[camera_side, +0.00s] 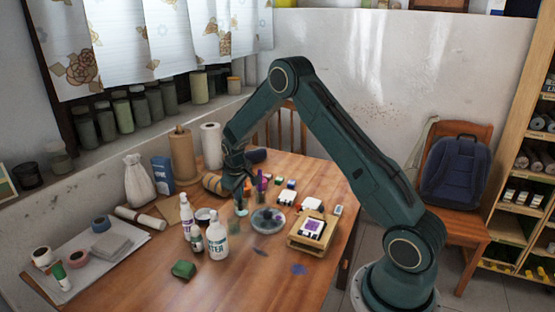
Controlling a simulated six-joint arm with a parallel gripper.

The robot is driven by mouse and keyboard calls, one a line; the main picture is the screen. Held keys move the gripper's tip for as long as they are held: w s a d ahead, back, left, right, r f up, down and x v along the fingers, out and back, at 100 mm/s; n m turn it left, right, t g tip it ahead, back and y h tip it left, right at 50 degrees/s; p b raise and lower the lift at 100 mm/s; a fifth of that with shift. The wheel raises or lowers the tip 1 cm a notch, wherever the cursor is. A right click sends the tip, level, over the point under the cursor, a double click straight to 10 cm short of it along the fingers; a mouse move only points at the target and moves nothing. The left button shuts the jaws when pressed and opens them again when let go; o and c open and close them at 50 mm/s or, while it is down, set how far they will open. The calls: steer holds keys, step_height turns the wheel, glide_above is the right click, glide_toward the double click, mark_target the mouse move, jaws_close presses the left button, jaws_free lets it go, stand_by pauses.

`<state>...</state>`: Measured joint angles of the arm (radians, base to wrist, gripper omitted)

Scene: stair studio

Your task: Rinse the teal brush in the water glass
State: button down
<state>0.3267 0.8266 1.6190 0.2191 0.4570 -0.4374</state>
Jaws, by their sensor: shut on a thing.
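My gripper (238,186) points down over the middle of the table, at the end of my dark green arm. It is shut on a thin upright thing, which I take to be the teal brush (239,199); little of it shows. The small clear water glass (241,210) stands just below the gripper, behind the white bottles. The brush's lower end appears at or in the glass; at this size I cannot tell whether its tip is in the water.
White bottles (218,241) stand close in front of the glass. A round palette dish (268,220) and a purple upright thing (260,184) are to its right. A wooden tray (308,246) lies farther right. A green block (183,270) lies at front left. The front table (240,285) is mostly clear.

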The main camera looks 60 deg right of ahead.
steer(key=shift+d, duration=0.2)
stand_by(0.3)
steer(key=shift+r, duration=0.15)
steer(key=shift+r, duration=3.6)
steer(key=shift+r, duration=2.5)
steer(key=shift+s+a+f, duration=0.1)
steer(key=shift+a+f, duration=0.25)
steer(key=shift+a, duration=0.1)
steer(key=s+a+f, duration=0.4)
steer(key=s+a, duration=0.1)
steer(key=a, duration=0.2)
steer(key=s+a+f, duration=0.5)
steer(key=a, duration=0.3)
steer(key=shift+s+a, duration=0.15)
steer(key=shift+s, duration=0.1)
